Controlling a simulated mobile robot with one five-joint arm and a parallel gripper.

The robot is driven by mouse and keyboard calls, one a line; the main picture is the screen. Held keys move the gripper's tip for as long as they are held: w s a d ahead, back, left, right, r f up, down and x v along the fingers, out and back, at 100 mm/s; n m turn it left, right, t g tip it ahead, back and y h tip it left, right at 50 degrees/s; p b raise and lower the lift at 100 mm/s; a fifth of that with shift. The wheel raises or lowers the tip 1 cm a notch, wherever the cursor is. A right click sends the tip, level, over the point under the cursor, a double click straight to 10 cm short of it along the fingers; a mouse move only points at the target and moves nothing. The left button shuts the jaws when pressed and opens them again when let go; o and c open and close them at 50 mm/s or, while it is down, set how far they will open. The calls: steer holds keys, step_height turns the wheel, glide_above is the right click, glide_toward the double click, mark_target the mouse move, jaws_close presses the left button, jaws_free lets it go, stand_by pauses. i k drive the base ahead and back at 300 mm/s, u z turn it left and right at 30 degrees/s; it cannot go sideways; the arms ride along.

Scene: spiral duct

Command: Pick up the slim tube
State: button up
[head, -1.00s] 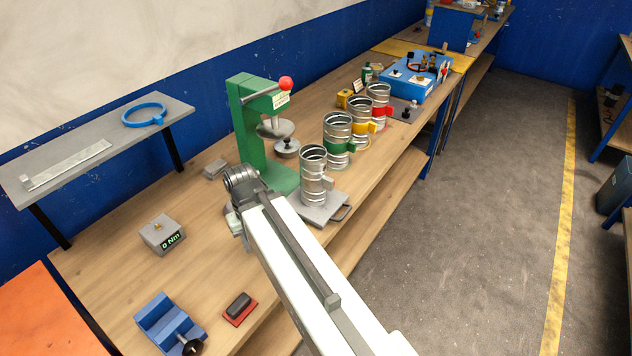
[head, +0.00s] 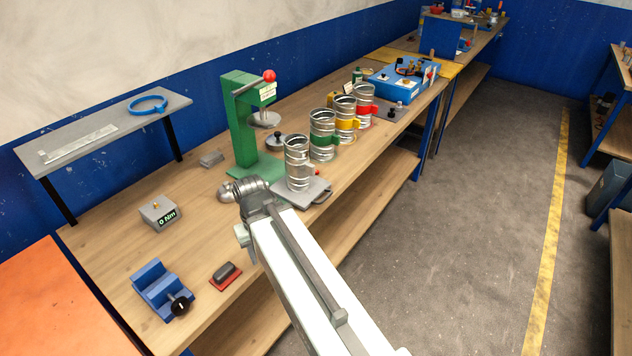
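Several ribbed silver tubes stand upright in a row on the bench. The nearest tube (head: 297,165) has no coloured band, looks a little narrower than the one behind it, and stands on a grey plate with a handle (head: 290,194); I take it for the slim tube. Behind it are tubes with a green band (head: 322,135), a yellow band (head: 345,117) and a red band (head: 364,106). The end of my arm, with my gripper (head: 232,190), is left of the nearest tube in the picture, apart from it. The fingers cannot be made out.
A green press (head: 244,130) with a red-knobbed lever stands just behind the arm's end. A grey 0 Nm display box (head: 160,213), a blue vise (head: 160,288) and a red-based block (head: 225,275) are on the left. A raised grey shelf (head: 100,135) holds a blue ring (head: 148,104).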

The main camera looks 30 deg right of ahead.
mark_target(298, 151)
steer(key=k, duration=0.5)
steer(key=u, duration=3.2)
steer(key=k, duration=1.65)
steer(key=z, duration=1.35)
steer(key=i, duration=1)
steer(key=u, duration=0.05)
